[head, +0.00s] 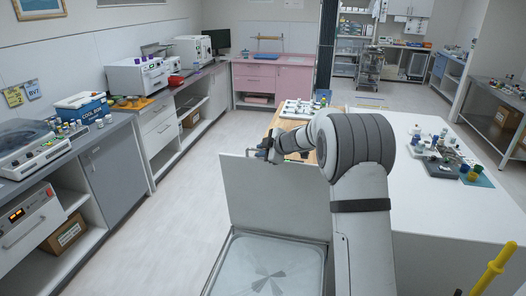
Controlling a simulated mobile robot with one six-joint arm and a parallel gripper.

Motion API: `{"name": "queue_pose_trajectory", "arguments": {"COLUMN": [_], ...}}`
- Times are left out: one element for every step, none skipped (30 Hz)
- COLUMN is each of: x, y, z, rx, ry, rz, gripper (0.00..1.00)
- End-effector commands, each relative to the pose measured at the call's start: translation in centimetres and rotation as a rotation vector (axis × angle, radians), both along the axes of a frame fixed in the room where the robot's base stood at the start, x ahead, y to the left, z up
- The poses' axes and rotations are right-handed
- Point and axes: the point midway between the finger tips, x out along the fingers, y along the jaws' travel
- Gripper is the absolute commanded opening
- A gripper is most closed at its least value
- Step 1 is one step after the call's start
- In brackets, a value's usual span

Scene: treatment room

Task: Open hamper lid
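The hamper (213,282) stands low in front of me at the bottom middle of the head view. Its pale grey lid (262,195) stands about upright at the far side of the opening. Inside the hamper's frame a light surface with a darker fan-shaped pattern shows. My gripper (263,151) is small and dark at the lid's top edge, near its middle. It looks close to or touching that edge, but I cannot tell whether its fingers are around it. My arm hides the right part of the lid and hamper.
A white table (450,215) with small bottles and trays stands to the right. A grey-topped counter (105,133) with devices runs along the left wall. A pink cabinet (272,78) stands at the back. The floor (195,190) left of the hamper is clear. A yellow pole (492,268) shows at lower right.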

Motion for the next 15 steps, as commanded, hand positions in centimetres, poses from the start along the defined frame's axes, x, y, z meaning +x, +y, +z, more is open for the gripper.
{"name": "queue_pose_trajectory", "arguments": {"x": [0.0,0.0,0.0,0.0,0.0,0.0,0.0,0.0,0.0,-0.1,-0.1,-0.2,-0.3,-0.5,-0.8], "y": [0.0,0.0,-0.1,-0.1,-0.1,-0.2,-0.2,-0.2,-0.3,-0.3,-0.3,-0.5,-0.6,-0.8,-1.0], "z": [-0.2,-0.2,-0.2,-0.3,-0.3,-0.3,-0.4,-0.4,-0.4,-0.4,-0.4,-0.3,-0.2,0.0,0.2], "rx": [-0.001,0.0,-0.001,-0.001,-0.001,-0.002,-0.002,-0.002,-0.002,-0.002,-0.002,-0.003,-0.003,-0.003,-0.003], "ry": [0.003,0.004,0.003,0.003,0.005,0.005,0.005,0.006,0.006,0.006,0.006,0.005,0.005,0.005,0.005], "rz": [0.0,0.0,-0.001,-0.002,-0.002,-0.003,-0.003,-0.004,-0.004,-0.004,-0.004,-0.006,-0.006,-0.006,-0.006], "gripper": [0.25,0.27,0.3,0.32,0.32,0.32,0.32,0.32,0.32,0.32,0.32,0.32,0.32,0.32,0.32]}}
